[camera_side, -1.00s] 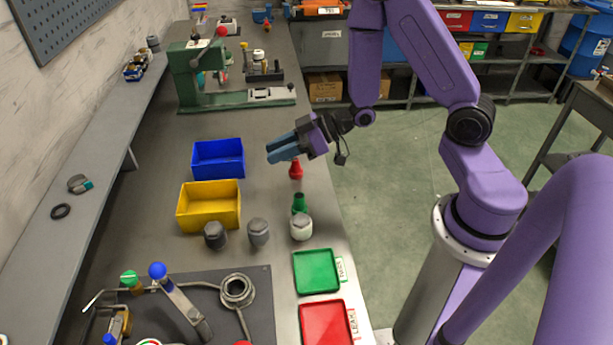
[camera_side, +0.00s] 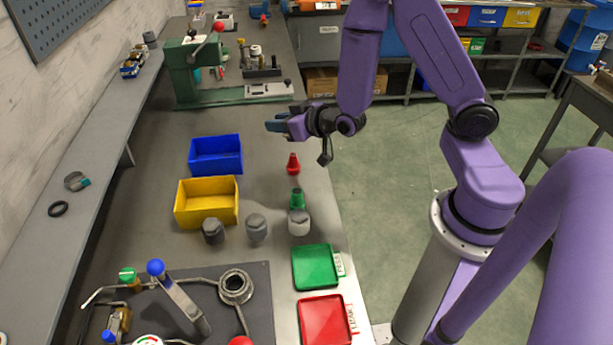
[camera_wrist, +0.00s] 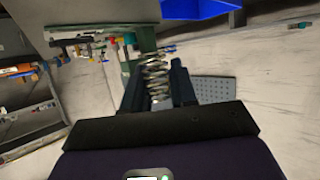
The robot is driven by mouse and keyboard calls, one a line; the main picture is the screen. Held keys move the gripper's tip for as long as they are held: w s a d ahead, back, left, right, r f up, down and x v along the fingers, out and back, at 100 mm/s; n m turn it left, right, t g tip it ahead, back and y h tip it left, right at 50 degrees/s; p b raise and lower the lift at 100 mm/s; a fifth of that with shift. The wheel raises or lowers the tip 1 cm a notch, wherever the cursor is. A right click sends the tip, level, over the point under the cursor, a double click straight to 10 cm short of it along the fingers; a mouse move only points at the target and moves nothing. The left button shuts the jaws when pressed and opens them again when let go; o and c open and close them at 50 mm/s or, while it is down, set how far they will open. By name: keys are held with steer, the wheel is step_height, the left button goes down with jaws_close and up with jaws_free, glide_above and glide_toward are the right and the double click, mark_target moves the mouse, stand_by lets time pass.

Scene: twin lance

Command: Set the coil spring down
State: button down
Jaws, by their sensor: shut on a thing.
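My gripper (camera_side: 277,124) is raised above the bench, to the right of and beyond the blue bin. In the wrist view my gripper (camera_wrist: 158,88) is shut on the coil spring (camera_wrist: 155,76), a metal coil held between the two dark fingers. The spring is too small or hidden to make out in the side view.
A blue bin (camera_side: 217,160) and a yellow bin (camera_side: 207,222) stand on the bench (camera_side: 160,175). A red bottle (camera_side: 293,165), a green bottle (camera_side: 297,198) and grey-capped pieces stand nearby. A green tray (camera_side: 315,267) and a red tray (camera_side: 325,320) lie in front. A green press (camera_side: 193,75) stands behind.

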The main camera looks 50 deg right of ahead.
steer(key=n+y, duration=0.1)
steer(key=n+g+y, duration=0.6)
steer(key=n+y, duration=0.4)
glide_above(287, 193)
steer(key=shift+f, duration=0.95)
steer(key=shift+f, duration=4.8)
